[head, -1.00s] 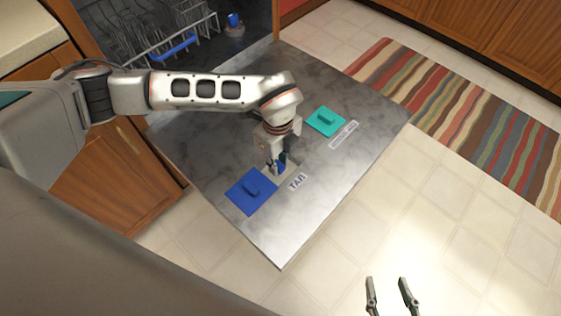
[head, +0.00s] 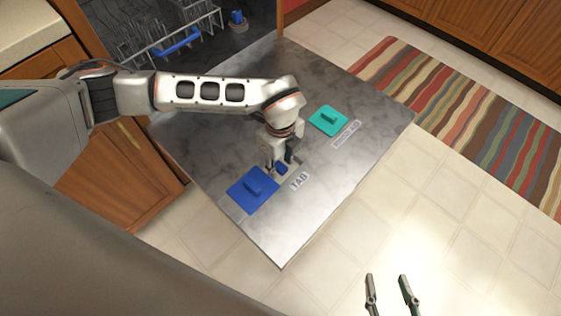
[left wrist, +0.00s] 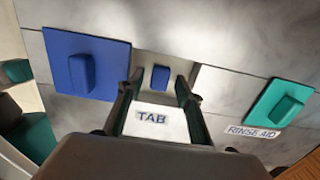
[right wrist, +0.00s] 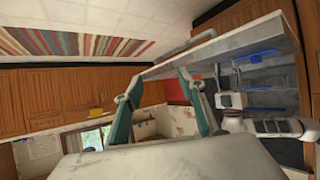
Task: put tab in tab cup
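The tab, a small dark blue block (head: 281,169), sits in the pale recess of the tab cup (left wrist: 145,62) beside the blue lid (head: 245,200). In the left wrist view the tab (left wrist: 160,77) is between my left gripper's fingertips (left wrist: 159,80), with a gap on each side. My left gripper (head: 281,164) is open, low over the cup. The "TAB" label (left wrist: 152,118) lies just on the near side. My right gripper (head: 388,277) is open and empty, over the tiled floor; it also shows in the right wrist view (right wrist: 190,82).
These parts are on the grey open dishwasher door (head: 330,185). A teal lid (head: 328,120) with a "RINSE AID" label (head: 346,134) is farther right. The dishwasher rack (head: 165,35) is behind. A striped rug (head: 470,120) lies on the floor at right.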

